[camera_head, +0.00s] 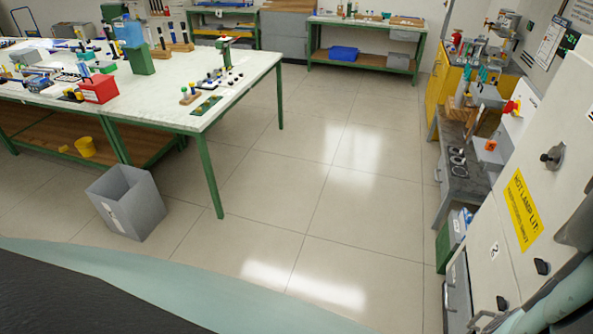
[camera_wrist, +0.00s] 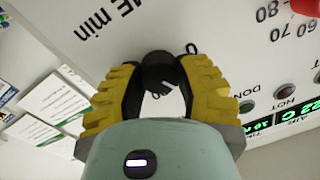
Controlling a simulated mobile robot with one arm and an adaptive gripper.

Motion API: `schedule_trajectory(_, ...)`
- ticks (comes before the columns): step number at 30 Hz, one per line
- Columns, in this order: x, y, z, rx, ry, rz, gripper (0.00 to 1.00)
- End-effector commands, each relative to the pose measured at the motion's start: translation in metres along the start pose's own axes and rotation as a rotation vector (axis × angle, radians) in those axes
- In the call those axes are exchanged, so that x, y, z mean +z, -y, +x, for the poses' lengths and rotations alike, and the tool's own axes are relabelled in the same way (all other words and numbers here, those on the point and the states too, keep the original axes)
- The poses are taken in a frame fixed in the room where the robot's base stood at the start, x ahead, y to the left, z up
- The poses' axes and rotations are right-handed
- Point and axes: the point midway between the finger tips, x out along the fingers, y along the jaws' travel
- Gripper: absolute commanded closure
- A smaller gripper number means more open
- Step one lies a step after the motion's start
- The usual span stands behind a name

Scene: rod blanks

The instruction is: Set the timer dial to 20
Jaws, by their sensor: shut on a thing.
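The timer dial (camera_wrist: 157,68) is a small black knob on a white panel marked "ME min" in the wrist view. My gripper (camera_wrist: 158,74) has its two yellow-and-black fingers shut on the dial, one on each side. A "0" shows just above the right finger, but most of the dial's scale is hidden by the fingers. I cannot read the dial's setting. In the head view I cannot make out my gripper or the timer dial.
A red knob (camera_wrist: 305,6) with numbers 60 to 80, round lamps (camera_wrist: 285,90) and a green display (camera_wrist: 290,112) lie to the right on the panel. Printed sheets (camera_wrist: 55,100) hang at the left. A grey bin (camera_head: 128,203) stands beside the workbench (camera_head: 240,75); the middle floor is clear.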

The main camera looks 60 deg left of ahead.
Motion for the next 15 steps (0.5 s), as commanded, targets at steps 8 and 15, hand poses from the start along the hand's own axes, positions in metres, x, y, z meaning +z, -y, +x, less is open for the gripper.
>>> schedule_trajectory(8,0.0023,-0.0023,0.0008,0.001,-0.007,0.098,1.0)
schedule_trajectory(15,0.0054,-0.0048,0.0007,0.0,-0.02,0.292,1.0)
